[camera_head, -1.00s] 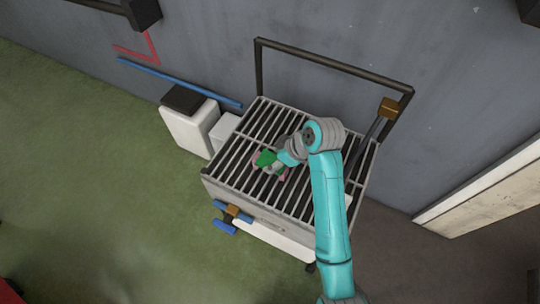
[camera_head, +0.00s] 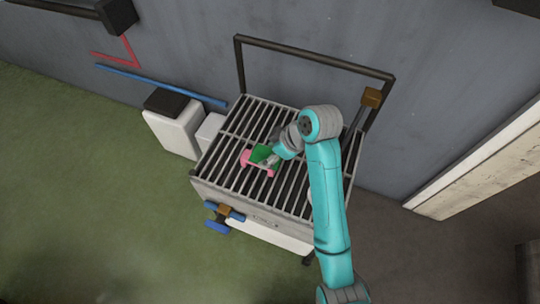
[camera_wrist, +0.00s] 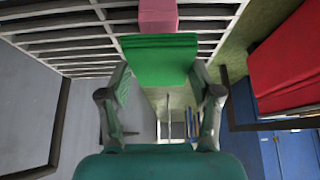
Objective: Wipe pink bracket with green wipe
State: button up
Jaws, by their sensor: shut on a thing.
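The pink bracket (camera_head: 246,160) lies on the slatted top of the cart, left of its middle in the head view. Its pink end also shows at the top of the wrist view (camera_wrist: 158,14). The green wipe (camera_head: 262,153) lies over or against the bracket and covers part of it. In the wrist view the green wipe (camera_wrist: 160,62) spans the space between my fingertips. My gripper (camera_wrist: 160,85) is shut on the wipe. In the head view my gripper (camera_head: 272,157) sits at the bracket's right side. Whether wipe and bracket touch is hard to tell.
The slatted cart top (camera_head: 225,170) has gaps between its bars and a dark frame (camera_head: 310,58) behind it. A white bin with a black lid (camera_head: 172,125) stands left. A blue bar (camera_head: 160,86) lies along the wall. Green floor at left is clear.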

jog(key=shift+r, duration=2.6)
